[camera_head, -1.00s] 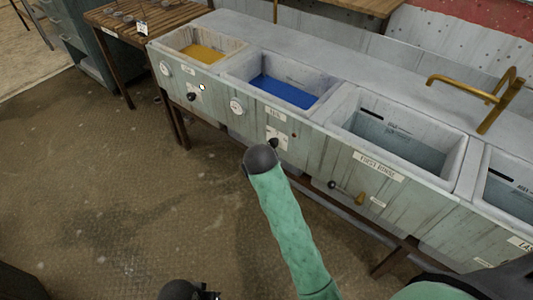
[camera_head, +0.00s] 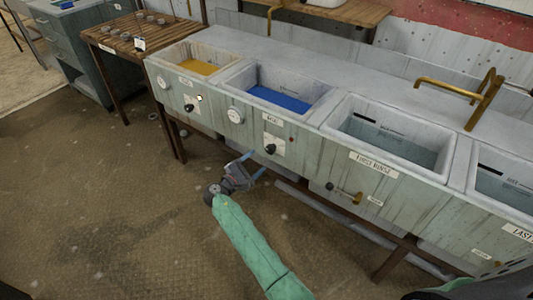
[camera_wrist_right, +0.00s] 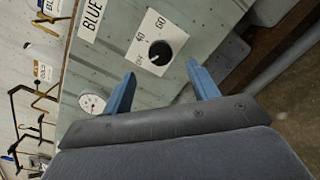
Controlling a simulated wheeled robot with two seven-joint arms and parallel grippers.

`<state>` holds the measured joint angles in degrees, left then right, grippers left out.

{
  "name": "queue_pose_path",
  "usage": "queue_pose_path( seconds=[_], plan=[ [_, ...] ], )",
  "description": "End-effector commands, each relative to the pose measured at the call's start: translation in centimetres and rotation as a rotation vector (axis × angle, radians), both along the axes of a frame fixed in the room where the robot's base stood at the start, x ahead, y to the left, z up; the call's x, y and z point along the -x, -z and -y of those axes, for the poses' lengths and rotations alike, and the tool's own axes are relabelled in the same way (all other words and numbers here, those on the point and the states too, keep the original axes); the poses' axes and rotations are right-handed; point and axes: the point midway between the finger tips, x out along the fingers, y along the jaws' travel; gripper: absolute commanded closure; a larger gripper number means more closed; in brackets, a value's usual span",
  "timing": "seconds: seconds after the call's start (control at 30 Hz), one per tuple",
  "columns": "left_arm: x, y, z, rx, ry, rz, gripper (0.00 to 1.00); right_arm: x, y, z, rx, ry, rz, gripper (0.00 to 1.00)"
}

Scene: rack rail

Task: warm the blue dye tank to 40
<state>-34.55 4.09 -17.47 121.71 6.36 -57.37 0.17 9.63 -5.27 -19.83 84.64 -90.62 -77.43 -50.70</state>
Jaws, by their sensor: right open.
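The blue dye tank (camera_head: 291,80) is the second basin from the left in the head view, with blue liquid in it. On its front are a round white gauge (camera_head: 235,115) and a black knob (camera_head: 270,149) on a white plate. In the right wrist view the knob (camera_wrist_right: 160,52) sits below the marks 40 and 60, beside the BLUE label (camera_wrist_right: 92,18). Its pale mark appears to point towards OFF. My right gripper (camera_head: 254,166) is open and empty, just below and left of the knob, fingers pointing at the panel. My left gripper is out of view.
A yellow tank (camera_head: 199,67) with its own knob (camera_head: 189,108) stands to the left. The floor in front is clear.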

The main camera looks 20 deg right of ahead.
Motion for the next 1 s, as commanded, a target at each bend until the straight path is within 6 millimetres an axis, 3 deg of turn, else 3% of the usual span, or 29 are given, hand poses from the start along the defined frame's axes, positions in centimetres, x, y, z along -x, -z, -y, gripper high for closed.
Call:
queue_pose_path(
  seconds=[0.27,0.7,1.0],
  plan=[
    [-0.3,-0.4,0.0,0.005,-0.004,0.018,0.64,-0.3,0.0,0.2,0.057,-0.009,-0.090,0.41],
    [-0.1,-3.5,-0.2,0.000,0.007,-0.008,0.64,-3.4,-0.1,4.9,0.056,-0.007,-0.090,0.41],
    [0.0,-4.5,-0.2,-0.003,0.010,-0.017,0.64,-4.4,0.0,6.5,0.055,-0.008,-0.090,0.41]
  ],
)
